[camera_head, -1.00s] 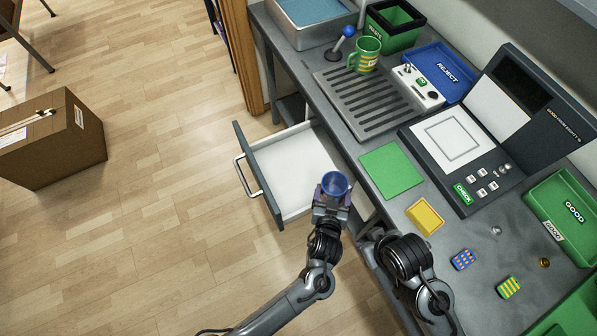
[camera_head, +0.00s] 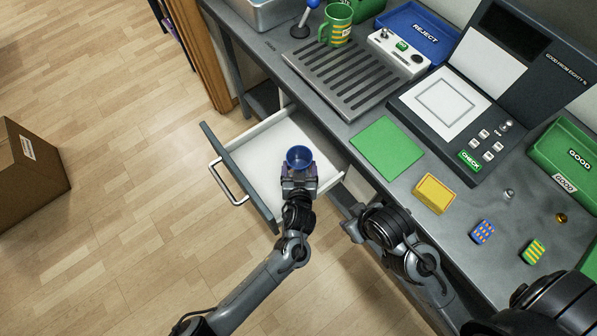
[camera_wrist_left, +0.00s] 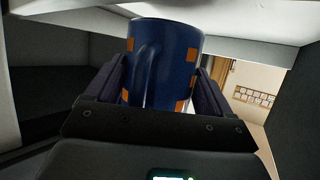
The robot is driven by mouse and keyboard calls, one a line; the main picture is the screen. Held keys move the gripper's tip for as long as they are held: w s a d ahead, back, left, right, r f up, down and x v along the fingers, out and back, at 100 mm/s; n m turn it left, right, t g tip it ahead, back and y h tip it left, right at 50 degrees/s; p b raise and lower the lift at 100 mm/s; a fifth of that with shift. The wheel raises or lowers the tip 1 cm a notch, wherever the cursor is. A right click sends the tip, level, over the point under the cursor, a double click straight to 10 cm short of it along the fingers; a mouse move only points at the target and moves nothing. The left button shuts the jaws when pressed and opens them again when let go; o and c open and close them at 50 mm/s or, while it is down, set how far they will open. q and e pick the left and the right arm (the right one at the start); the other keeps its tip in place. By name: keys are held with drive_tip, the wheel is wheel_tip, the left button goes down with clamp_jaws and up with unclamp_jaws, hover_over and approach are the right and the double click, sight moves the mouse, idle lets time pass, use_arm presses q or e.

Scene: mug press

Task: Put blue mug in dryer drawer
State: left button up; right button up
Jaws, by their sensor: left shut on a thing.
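The blue mug (camera_head: 299,156) is held upright by my left gripper (camera_head: 299,176), over the near right part of the open drawer (camera_head: 262,153). In the left wrist view the mug (camera_wrist_left: 165,60) shows orange squares, and its handle faces the camera. The dark fingers of my left gripper (camera_wrist_left: 163,85) are shut on it from both sides. The drawer is pulled out from under the counter, with a white inside, grey front and metal handle. Whether the mug's base touches the drawer floor is hidden. My right arm is beside the counter edge; its fingers cannot be made out.
The counter holds a drip tray (camera_head: 345,80), a green and yellow mug (camera_head: 337,24), a green mat (camera_head: 388,147), a yellow block (camera_head: 434,193), a press device (camera_head: 449,108) and blue REJECT (camera_head: 418,32) and green GOOD (camera_head: 572,160) bins. The drawer's far part is bare.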

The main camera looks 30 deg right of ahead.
use_arm(q)
drive_tip(key=shift+f+b, duration=0.9)
drive_tip(key=shift+f, duration=0.55)
drive_tip(key=shift+f, duration=0.2)
drive_tip(key=o, duration=1.2)
drive_tip(key=shift+c, duration=0.2)
drive_tip(key=shift+r, duration=0.1)
drive_tip(key=shift+s+r, duration=0.1)
drive_tip(key=shift+v, duration=3.65)
